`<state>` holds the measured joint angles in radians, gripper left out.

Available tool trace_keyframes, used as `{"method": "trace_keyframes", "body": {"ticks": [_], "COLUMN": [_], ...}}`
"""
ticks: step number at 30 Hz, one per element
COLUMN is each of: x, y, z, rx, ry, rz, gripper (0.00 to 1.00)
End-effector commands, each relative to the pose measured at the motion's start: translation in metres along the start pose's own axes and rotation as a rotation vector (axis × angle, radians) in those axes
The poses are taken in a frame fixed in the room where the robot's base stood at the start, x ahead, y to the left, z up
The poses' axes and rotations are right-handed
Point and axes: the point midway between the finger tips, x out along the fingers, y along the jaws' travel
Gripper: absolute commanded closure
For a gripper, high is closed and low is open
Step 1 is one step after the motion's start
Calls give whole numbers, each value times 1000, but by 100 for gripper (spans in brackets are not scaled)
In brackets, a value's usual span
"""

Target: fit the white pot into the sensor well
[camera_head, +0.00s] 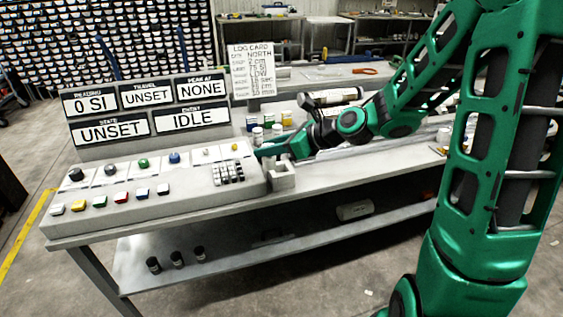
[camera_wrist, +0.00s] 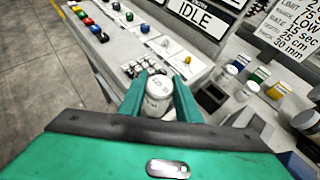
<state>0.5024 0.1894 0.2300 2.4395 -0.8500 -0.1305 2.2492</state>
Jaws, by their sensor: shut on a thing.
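The white pot (camera_wrist: 158,88) with a marked lid is upright between the two fingers of my gripper (camera_wrist: 160,99) in the wrist view. My gripper (camera_head: 272,151) is shut on it at the right end of the console, beside the keypad. A small pale open-topped block (camera_head: 283,181), which looks like the sensor well, stands below the fingers at the console's right end.
The console (camera_head: 150,205) with knobs, coloured buttons and a keypad (camera_head: 228,173) lies left. A dark square recess (camera_wrist: 212,97) is right of my fingers in the wrist view.

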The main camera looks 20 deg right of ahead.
Motion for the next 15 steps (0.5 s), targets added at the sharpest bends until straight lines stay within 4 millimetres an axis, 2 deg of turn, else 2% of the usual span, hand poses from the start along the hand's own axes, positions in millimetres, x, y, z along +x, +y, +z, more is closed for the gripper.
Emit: {"method": "trace_keyframes", "body": {"ticks": [1,9,15], "x": [3,16,20], "y": [-11,-55,-68], "z": [-6,-29,-36], "rx": [5,2,1], "ry": [0,0,0], "rz": [-1,0,0], "gripper": [94,94,94]}}
